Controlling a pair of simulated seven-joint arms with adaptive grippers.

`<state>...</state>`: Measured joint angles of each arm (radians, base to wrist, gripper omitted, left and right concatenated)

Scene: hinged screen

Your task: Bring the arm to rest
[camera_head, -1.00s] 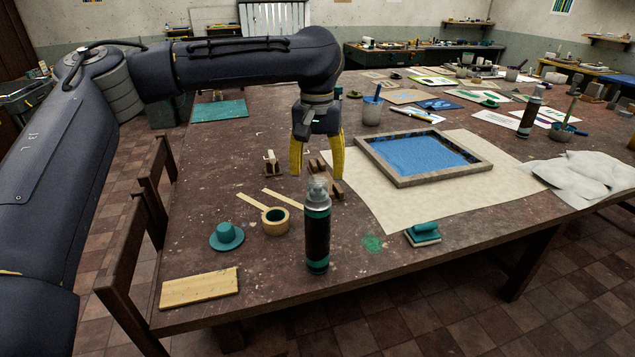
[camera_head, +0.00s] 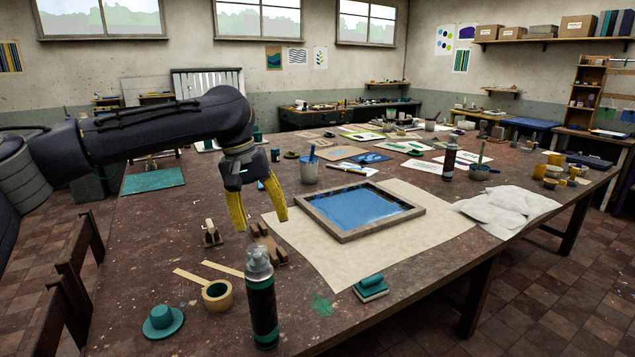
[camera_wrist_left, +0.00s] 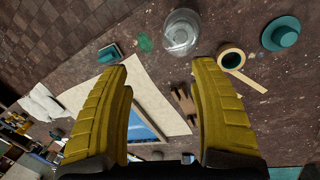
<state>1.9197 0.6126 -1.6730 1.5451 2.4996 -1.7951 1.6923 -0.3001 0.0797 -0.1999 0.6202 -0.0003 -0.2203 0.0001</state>
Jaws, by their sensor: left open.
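My left gripper (camera_head: 258,205) has yellow fingers spread wide apart, with nothing between them. It hangs above the table, left of the framed screen (camera_head: 362,209) and above a small brown wooden hinge block (camera_head: 268,244). The screen lies flat on a cream sheet, with a wooden frame and a blue mesh. In the left wrist view the open fingers (camera_wrist_left: 162,75) fill the middle, and the brown block (camera_wrist_left: 182,102) shows between them. The screen (camera_wrist_left: 143,125) is partly hidden there behind a finger. My right gripper is in neither view.
A dark spray can (camera_head: 262,300) stands near the front edge. A tape roll (camera_head: 217,294), a teal knobbed disc (camera_head: 163,322) and a teal-handled block (camera_head: 370,288) lie around it. A cup (camera_head: 309,172) stands behind the screen. The table's left part is mostly clear.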

